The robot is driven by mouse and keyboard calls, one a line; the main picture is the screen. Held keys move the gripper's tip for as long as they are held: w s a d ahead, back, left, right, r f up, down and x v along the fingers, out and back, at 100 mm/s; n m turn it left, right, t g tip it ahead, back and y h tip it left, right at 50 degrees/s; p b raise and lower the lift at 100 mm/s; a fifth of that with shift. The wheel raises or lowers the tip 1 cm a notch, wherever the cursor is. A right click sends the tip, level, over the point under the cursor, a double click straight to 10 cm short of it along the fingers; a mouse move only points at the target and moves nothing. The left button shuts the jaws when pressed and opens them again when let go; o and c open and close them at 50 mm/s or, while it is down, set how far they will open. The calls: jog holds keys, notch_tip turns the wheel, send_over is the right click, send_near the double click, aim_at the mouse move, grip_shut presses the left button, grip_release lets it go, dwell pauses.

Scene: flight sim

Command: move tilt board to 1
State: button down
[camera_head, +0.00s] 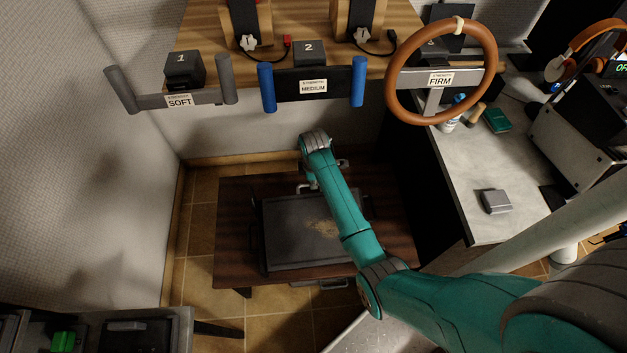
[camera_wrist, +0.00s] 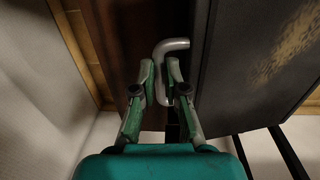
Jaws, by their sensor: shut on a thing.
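The tilt board (camera_head: 297,240) is a dark grey panel with a worn tan patch, lying on a dark brown wooden table (camera_head: 233,215) in the head view. In the wrist view the board (camera_wrist: 245,75) fills the right side. A light metal handle (camera_wrist: 172,45) sticks out at its edge. My gripper (camera_wrist: 162,78) is shut on this handle, one finger on each side. In the head view my arm reaches over the board and mostly hides the gripper at the far edge. No position marks are readable on the board.
Above the table is a wooden shelf (camera_head: 200,25) with dark blocks labelled 1 (camera_head: 183,68) and 2 (camera_head: 309,53). Grey and blue yokes and a brown steering wheel (camera_head: 393,85) are mounted there. A grey counter (camera_head: 470,180) stands right; a wall is close on the left.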

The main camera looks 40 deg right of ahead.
jog(key=shift+w+d+f, duration=0.15)
jog(key=shift+w+f, duration=0.05)
jog(key=shift+f, duration=0.4)
jog(key=shift+w+d+f, duration=0.1)
jog(key=shift+w+f, duration=0.1)
jog(key=shift+f, duration=0.4)
jog(key=c, duration=1.5)
grip_release()
jog(key=shift+r, duration=0.1)
notch_tip(320, 180, up, 12)
jog(key=shift+s+a, duration=0.2)
jog(key=shift+s, duration=0.15)
